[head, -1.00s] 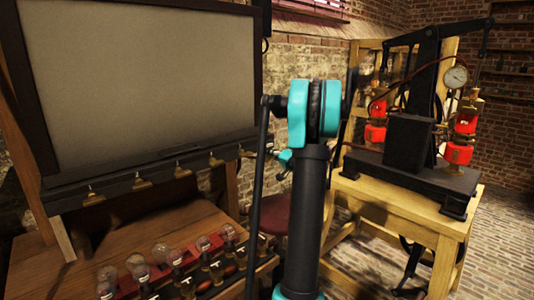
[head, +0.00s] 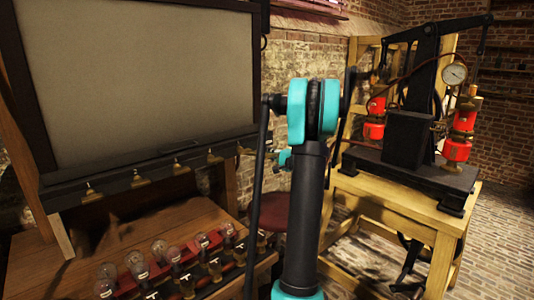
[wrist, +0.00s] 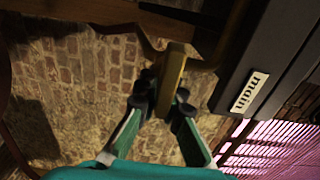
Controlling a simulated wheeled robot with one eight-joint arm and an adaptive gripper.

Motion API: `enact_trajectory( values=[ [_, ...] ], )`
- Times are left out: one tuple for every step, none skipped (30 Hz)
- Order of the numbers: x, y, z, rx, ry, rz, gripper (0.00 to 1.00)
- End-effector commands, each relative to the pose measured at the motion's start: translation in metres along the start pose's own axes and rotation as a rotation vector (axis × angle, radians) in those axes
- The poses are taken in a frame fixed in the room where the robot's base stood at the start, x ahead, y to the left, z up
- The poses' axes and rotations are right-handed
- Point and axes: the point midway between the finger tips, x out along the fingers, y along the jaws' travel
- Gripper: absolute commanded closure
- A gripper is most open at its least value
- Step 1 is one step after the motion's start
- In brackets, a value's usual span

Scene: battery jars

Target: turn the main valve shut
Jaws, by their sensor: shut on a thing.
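In the wrist view the main valve shows as a flat brass lever (wrist: 171,80), standing upright in the picture, its top end meeting a dark bracket. Beside it is a white plate (wrist: 249,92) reading "main", turned sideways, on a dark box edge. My gripper (wrist: 164,98) has its two dark fingertips on either side of the lever and is shut on it. In the head view my arm's teal joint covers much of the space there; the gripper is mostly hidden.
A row of brass taps (head: 136,180) runs along the rail under a large pale board (head: 140,75). Several glass bulbs (head: 134,262) stand on the wooden bench below. A pump machine (head: 408,140) with red cylinders stands on a yellow wooden frame at right.

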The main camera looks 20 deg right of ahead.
Motion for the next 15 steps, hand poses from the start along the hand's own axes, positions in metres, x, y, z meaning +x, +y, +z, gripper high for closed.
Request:
enact_trajectory(
  values=[
    [-0.0005, 0.0005, -0.0007, 0.002, 0.002, 0.001, 1.00],
    [-0.0005, 0.0005, -0.0007, 0.003, 0.002, 0.001, 1.00],
    [-0.0005, 0.0006, -0.0007, 0.003, 0.002, 0.001, 1.00],
    [-0.0005, 0.0006, -0.0007, 0.003, 0.002, 0.001, 1.00],
    [-0.0005, 0.0006, -0.0007, 0.003, 0.002, 0.001, 1.00],
    [-0.0005, 0.0006, -0.0007, 0.003, 0.002, 0.001, 1.00],
    [-0.0006, 0.0006, -0.0007, 0.003, 0.002, 0.001, 1.00],
    [-0.0006, 0.0006, -0.0007, 0.003, 0.002, 0.001, 1.00],
    [-0.0006, 0.0006, -0.0007, 0.003, 0.002, 0.001, 1.00],
    [-0.0006, 0.0006, -0.0007, 0.003, 0.002, 0.001, 1.00],
    [-0.0006, 0.0006, -0.0007, 0.003, 0.002, 0.001, 1.00],
    [-0.0006, 0.0006, -0.0007, 0.003, 0.002, 0.001, 0.90],
    [-0.0006, 0.0006, -0.0007, 0.003, 0.002, 0.001, 0.87],
    [-0.0005, 0.0005, -0.0007, 0.003, 0.002, 0.001, 0.83],
    [-0.0005, 0.0005, -0.0006, 0.003, 0.002, 0.001, 0.78]
  ],
)
